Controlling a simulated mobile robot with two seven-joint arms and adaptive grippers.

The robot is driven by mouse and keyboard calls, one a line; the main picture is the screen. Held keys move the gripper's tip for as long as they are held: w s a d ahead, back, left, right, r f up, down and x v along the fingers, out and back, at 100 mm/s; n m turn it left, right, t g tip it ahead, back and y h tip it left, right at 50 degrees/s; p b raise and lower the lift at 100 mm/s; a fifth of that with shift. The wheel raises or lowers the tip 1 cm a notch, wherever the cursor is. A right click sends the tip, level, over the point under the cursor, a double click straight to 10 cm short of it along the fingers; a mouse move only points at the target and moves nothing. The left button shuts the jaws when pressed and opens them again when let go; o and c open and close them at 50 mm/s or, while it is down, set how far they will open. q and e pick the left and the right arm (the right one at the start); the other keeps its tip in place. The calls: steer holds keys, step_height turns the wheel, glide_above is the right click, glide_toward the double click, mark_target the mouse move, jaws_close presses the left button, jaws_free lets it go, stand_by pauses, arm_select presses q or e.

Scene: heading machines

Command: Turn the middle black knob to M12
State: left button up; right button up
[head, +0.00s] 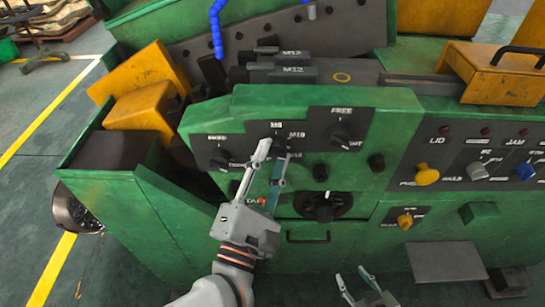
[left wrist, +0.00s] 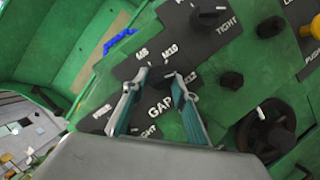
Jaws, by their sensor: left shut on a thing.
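The middle black knob (head: 279,142) sits on a dark label plate on the green front panel, under the M8 and M10 marks. My left gripper (head: 272,154) reaches up to it from below, one finger on each side. In the left wrist view the knob (left wrist: 159,76) lies between the fingertips of the left gripper (left wrist: 160,78), which is shut on it. M8, M10 and M12 marks show around it there. A pale pointer mark shows on the knob, but its exact setting is unclear. My right gripper (head: 355,277) is open and empty at the bottom of the head view.
Other black knobs flank it: a left one (head: 219,158) and a right one (head: 341,134) under FREE. A larger black dial (head: 323,206) is below right. A panel with a yellow knob (head: 426,174) and a blue knob (head: 525,171) stands at the right.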

arm_select(q)
steer(key=shift+a+r+m+g+h, duration=0.15)
steer(key=shift+m+g+h, duration=0.3)
steer(key=shift+m, duration=0.95)
steer(key=o, duration=1.1)
steer(key=v, duration=1.2)
steer(key=shift+r, duration=0.15)
steer(key=shift+s, duration=0.1)
